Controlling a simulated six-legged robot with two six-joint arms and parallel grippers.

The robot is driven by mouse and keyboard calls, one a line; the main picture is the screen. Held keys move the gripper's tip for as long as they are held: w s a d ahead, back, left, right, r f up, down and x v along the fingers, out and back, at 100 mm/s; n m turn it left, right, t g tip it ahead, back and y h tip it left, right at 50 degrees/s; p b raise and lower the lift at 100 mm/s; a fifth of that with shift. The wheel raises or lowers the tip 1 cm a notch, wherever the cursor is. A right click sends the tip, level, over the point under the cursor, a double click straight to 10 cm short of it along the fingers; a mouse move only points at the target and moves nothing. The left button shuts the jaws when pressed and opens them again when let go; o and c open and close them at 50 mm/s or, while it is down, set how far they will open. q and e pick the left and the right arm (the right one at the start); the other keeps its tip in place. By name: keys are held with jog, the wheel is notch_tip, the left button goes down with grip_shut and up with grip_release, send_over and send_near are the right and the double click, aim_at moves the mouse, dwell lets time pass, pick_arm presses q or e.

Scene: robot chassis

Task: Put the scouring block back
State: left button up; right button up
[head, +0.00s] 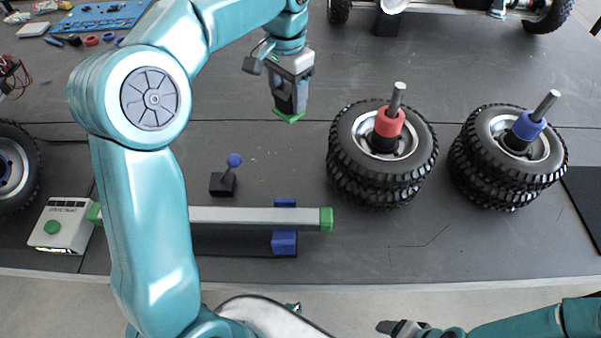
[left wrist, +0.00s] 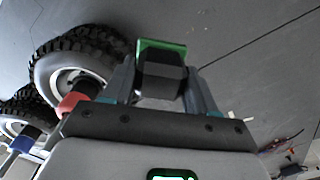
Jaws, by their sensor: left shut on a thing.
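The scouring block (head: 289,116) is a dark block with a green pad on its lower end. My left gripper (head: 291,98) is shut on it and holds it above the grey table, left of the red-collared tyre stack. In the left wrist view the block (left wrist: 160,75) sits between the two fingers, with its green pad (left wrist: 162,46) past the fingertips. My right gripper (head: 402,328) shows only in part at the bottom edge of the head view; its jaw state is unclear.
Tyre stacks with a red-collared post (head: 390,122) and a blue-collared post (head: 527,124) stand at right. A small blue-knobbed stand (head: 224,182), a long green-ended bar (head: 260,216) and a white box with a green button (head: 61,227) are nearer. My left arm hides some table.

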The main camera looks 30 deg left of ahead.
pick_arm(q)
jog(key=shift+w+f+b, duration=0.15)
jog(key=shift+f+b, duration=0.2)
jog(key=shift+f, duration=0.2)
jog(key=shift+w+f+b, duration=0.15)
jog(key=shift+f+b, duration=0.15)
jog(key=shift+f, duration=0.2)
jog(key=shift+s+f, duration=0.15)
jog(key=shift+f, duration=0.1)
notch_tip(320, 180, down, 19)
jog(key=shift+s+f+b, duration=0.1)
jog(key=shift+s+b, duration=0.05)
jog(key=shift+b, duration=0.9)
jog(key=shift+f, duration=0.15)
jog(key=shift+f, duration=0.2)
jog(key=o, duration=1)
